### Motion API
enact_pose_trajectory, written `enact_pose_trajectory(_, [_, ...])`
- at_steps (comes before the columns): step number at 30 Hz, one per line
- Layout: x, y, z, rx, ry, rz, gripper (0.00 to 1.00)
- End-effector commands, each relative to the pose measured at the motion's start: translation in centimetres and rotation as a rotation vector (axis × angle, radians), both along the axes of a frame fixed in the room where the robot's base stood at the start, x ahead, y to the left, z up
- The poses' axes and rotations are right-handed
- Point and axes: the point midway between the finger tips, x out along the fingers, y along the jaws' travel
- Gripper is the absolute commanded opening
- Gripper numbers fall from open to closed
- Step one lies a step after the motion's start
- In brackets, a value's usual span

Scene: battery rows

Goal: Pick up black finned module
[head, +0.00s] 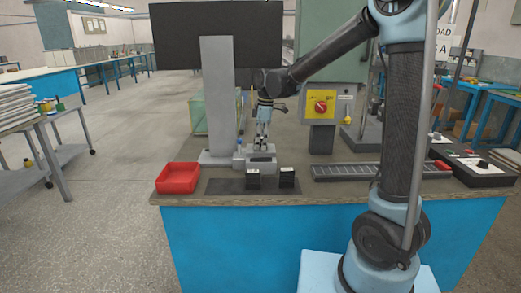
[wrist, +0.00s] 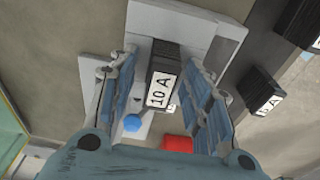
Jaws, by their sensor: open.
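In the wrist view a black module (wrist: 164,62) with a white "10 A" label sits at a grey fixture (wrist: 200,22); I cannot clearly make out its fins. My gripper (wrist: 168,82) is open, with one finger on each side of this module and gaps visible beside it. In the head view my gripper (head: 262,144) points down over the grey fixture (head: 240,163) on the bench, and the module there is hard to make out.
A red tray (head: 178,178) is at the bench's left front. A grey upright column (head: 218,95) stands just left of my gripper. A slotted grey rack (head: 343,172) and a yellow box with a red knob (head: 320,105) are to the right. A blue button (wrist: 132,123) is near the fixture.

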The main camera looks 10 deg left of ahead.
Motion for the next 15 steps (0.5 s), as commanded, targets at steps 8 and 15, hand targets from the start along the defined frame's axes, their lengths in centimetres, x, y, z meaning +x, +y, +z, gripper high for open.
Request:
enact_pose_trajectory(8, [0.0, 0.0, 0.03, 0.0, 0.0, 0.0, 0.0])
enact_pose_trajectory(15, [0.0, -0.01, 0.07, 0.0, 0.0, 0.0, 0.0])
